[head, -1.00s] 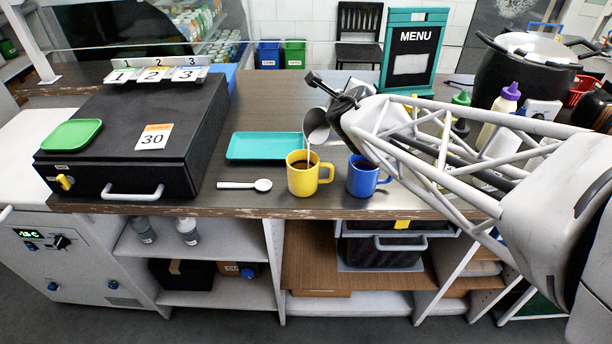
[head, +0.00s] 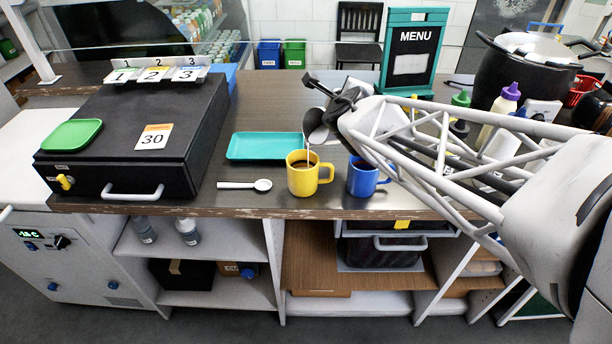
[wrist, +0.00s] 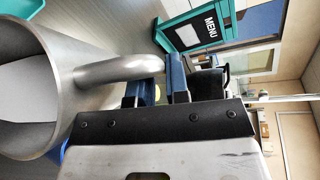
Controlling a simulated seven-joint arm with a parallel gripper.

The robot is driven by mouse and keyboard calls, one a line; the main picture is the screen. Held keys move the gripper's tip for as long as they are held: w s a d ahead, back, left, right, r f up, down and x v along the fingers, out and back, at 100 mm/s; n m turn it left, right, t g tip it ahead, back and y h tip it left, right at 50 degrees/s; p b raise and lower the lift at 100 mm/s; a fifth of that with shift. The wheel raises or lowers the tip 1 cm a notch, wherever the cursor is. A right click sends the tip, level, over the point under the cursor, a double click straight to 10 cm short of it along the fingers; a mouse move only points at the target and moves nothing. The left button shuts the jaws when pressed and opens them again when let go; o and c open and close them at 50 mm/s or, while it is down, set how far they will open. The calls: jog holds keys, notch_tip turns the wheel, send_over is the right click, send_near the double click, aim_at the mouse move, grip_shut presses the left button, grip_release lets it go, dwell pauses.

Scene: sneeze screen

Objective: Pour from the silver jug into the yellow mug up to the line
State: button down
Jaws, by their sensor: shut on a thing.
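The silver jug (head: 317,127) is tilted above the yellow mug (head: 303,180) in the head view. A thin pale stream runs from its lip into the mug. The yellow mug stands upright near the counter's front edge with dark brown liquid inside; I cannot make out the line. My gripper (head: 328,88) is at the jug, and in the wrist view its fingers (wrist: 158,85) are shut on the jug's handle (wrist: 118,70). The jug's open mouth shows at the left of the wrist view (wrist: 58,45), with pale contents inside.
A blue mug (head: 362,178) stands close to the right of the yellow mug. A spoon (head: 245,185) lies to the left and a teal tray (head: 262,147) behind it. A black case (head: 120,140) fills the counter's left. Bottles and a black pot (head: 515,85) stand at right.

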jog(key=shift+s+a+r+n+t, duration=0.35)
jog(key=shift+a+r+n+t, duration=0.05)
jog(key=shift+r, duration=0.15)
dwell(1.9)
jog(key=shift+d, duration=0.1)
jog(key=shift+w+d+f+m+g, duration=0.4)
jog(key=shift+f, duration=0.25)
dwell(1.3)
jog(key=shift+w+d+f+m+g+y, duration=0.5)
jog(key=shift+w+d+f+m+g, duration=0.2)
jog(key=shift+d+m+g, duration=0.15)
jog(key=shift+w+d+g, duration=0.1)
jog(key=shift+g, duration=0.15)
jog(key=shift+w+d+f+m+g+y, duration=0.4)
jog(key=shift+d+f+m+g+y, duration=0.1)
jog(key=shift+f+m+g+y, duration=0.25)
